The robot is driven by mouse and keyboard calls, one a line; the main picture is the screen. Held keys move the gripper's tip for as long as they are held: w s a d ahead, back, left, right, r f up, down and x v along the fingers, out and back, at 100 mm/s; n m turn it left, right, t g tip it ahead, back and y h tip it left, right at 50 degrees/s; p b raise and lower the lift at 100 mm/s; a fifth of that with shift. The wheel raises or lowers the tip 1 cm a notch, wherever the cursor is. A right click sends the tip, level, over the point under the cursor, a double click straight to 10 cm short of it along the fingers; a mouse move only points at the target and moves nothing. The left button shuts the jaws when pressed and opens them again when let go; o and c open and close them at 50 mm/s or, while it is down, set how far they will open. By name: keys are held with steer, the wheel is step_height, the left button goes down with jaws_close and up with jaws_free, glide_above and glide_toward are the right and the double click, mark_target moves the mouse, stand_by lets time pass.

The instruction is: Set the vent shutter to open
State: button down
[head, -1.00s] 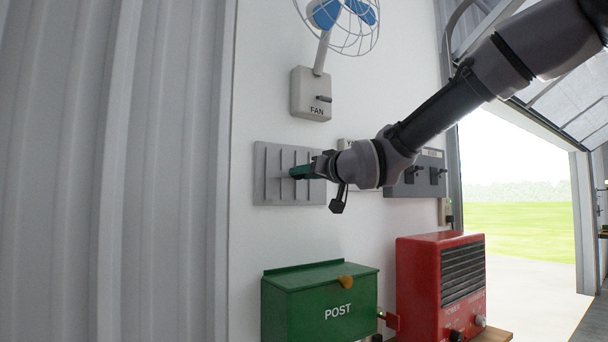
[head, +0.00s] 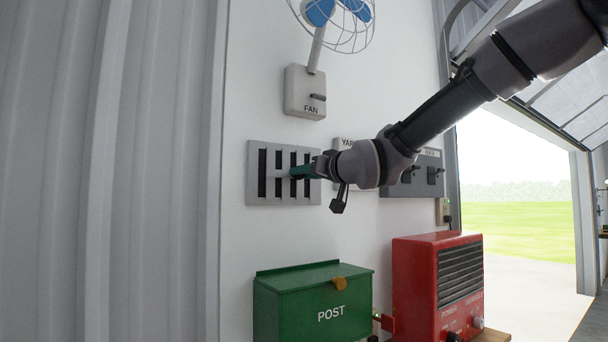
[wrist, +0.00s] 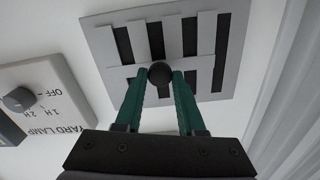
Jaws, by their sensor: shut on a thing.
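The vent shutter (head: 254,190) is a grey plate on the white wall with several upright slots. The slots now show dark gaps between the grey slats, so it stands at least partly open. It also shows in the wrist view (wrist: 104,36), with dark slots above and below its middle. My gripper (head: 296,172) reaches it from the right. In the wrist view my gripper's green fingers (wrist: 159,82) are shut on the round dark shutter knob (wrist: 160,73) at the plate's middle. In the head view the fingers hide the knob.
A yard lamp timer box (wrist: 50,95) is beside the vent, partly behind my arm in the head view. The fan switch box (head: 305,92) is above. A green post box (head: 312,305) and a red heater (head: 430,285) stand below. Wall left of the vent is clear.

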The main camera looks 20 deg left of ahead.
steer(key=shift+w+d, duration=0.2)
steer(key=shift+w, duration=0.05)
steer(key=c, duration=0.5)
jaws_free()
steer(key=v, duration=1.1)
steer(key=shift+a, duration=0.1)
